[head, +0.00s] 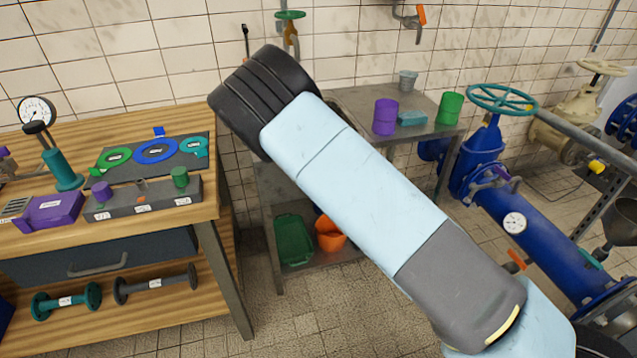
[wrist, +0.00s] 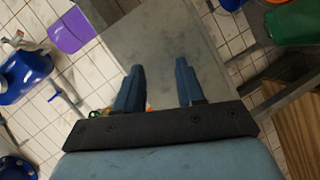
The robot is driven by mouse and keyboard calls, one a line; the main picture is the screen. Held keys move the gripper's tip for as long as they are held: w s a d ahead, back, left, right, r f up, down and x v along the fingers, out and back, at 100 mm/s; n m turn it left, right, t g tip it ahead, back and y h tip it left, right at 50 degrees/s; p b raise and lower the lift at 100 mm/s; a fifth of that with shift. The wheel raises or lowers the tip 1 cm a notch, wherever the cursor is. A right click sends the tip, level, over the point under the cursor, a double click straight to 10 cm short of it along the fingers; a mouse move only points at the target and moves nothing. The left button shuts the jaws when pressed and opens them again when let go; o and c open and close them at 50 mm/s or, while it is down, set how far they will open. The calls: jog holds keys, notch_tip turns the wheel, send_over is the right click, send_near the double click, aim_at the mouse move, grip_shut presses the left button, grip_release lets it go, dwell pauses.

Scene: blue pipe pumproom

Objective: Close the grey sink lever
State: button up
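The grey metal bench (head: 345,98) stands against the tiled wall behind my arm, and its grey surface (wrist: 160,45) shows ahead of my fingers in the wrist view. Above it in the head view, a grey wall tap with an orange handle (head: 421,14) is cut by the top edge. I cannot pick out a grey lever for certain. My gripper (wrist: 157,80) is open in the wrist view, with two dark blue fingers apart and nothing held between them. In the head view, my arm hides the gripper and part of the bench.
A green-handled brass valve (head: 290,32) is on the wall. A wooden workbench (head: 150,108) lies left, blue piping (head: 530,222) right.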

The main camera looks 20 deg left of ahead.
jog(key=s+a+f+n+y, duration=0.45)
jog(key=a+n+y, duration=0.2)
jog(key=n, duration=0.25)
jog(key=shift+m+t, duration=0.3)
jog(key=x, duration=1.3)
jog(key=shift+s+a+r, duration=0.1)
jog(key=shift+r, duration=0.2)
jog(key=shift+c, duration=0.3)
grip_shut()
